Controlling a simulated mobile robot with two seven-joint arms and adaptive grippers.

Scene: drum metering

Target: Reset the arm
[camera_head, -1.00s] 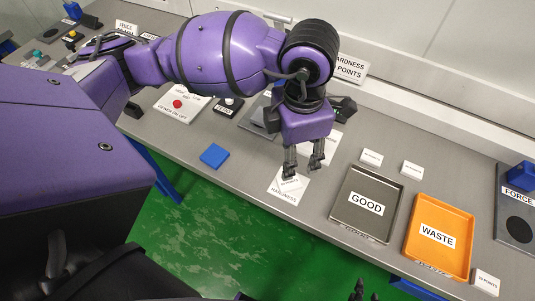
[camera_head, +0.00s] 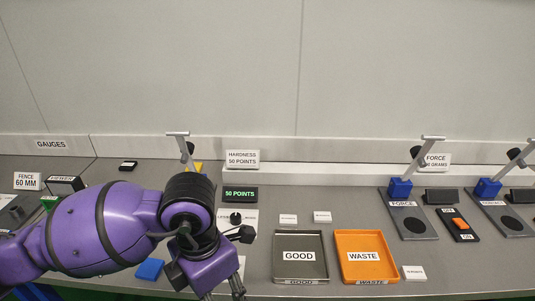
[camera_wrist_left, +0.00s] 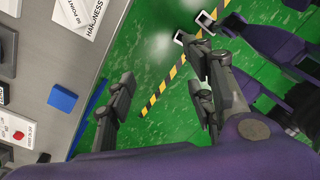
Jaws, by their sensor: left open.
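My left arm comes in from the left in the head view and reaches over the bench. My left gripper (camera_head: 222,293) points down at the bottom edge of that view, its tips partly cut off. In the left wrist view my left gripper (camera_wrist_left: 158,98) has its two fingers apart with nothing between them, and the green floor shows behind. In the left wrist view, parts of my own body show at the upper right.
A blue block (camera_head: 150,269) lies on the bench by my left arm. The grey GOOD tray (camera_head: 276,263) and orange WASTE tray (camera_head: 388,238) stand right of the gripper. Small white blocks (camera_head: 288,219) lie behind them. Force stands (camera_head: 408,222) are at right.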

